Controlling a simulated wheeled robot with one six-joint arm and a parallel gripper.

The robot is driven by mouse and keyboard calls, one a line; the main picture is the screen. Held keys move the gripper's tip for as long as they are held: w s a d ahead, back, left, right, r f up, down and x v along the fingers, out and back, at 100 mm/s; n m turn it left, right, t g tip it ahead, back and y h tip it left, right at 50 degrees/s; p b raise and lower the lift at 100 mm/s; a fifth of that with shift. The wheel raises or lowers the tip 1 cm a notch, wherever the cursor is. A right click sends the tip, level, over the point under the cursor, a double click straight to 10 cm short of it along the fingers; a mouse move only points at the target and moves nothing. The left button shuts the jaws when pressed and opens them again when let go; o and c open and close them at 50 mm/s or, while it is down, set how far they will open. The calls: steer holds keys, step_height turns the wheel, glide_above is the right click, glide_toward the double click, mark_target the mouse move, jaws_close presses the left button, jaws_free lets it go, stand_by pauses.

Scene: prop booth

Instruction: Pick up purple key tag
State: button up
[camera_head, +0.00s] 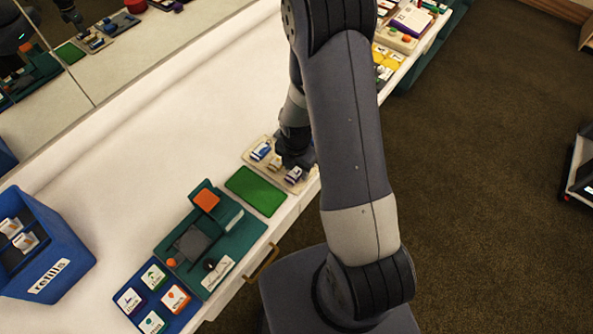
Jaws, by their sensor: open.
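A small tag that looks dark purple and white (295,174) lies at the near right end of a beige tray (251,166) on the white counter. A blue and white tag (260,150) lies at the tray's far left end, and a yellowish tag (275,163) sits between them. My gripper (287,163) points down over the tray, close above the middle and right tags. It is open, and I see nothing held in it. Its fingers are dark and small here, and they and my arm hide part of the tray.
A green mat (256,191) lies beside the tray. A mirror (130,28) backs the white counter (150,150), whose middle is clear.

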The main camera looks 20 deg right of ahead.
steer(key=c, duration=0.7)
steer(key=shift+r, duration=0.2)
steer(key=shift+c, duration=0.2)
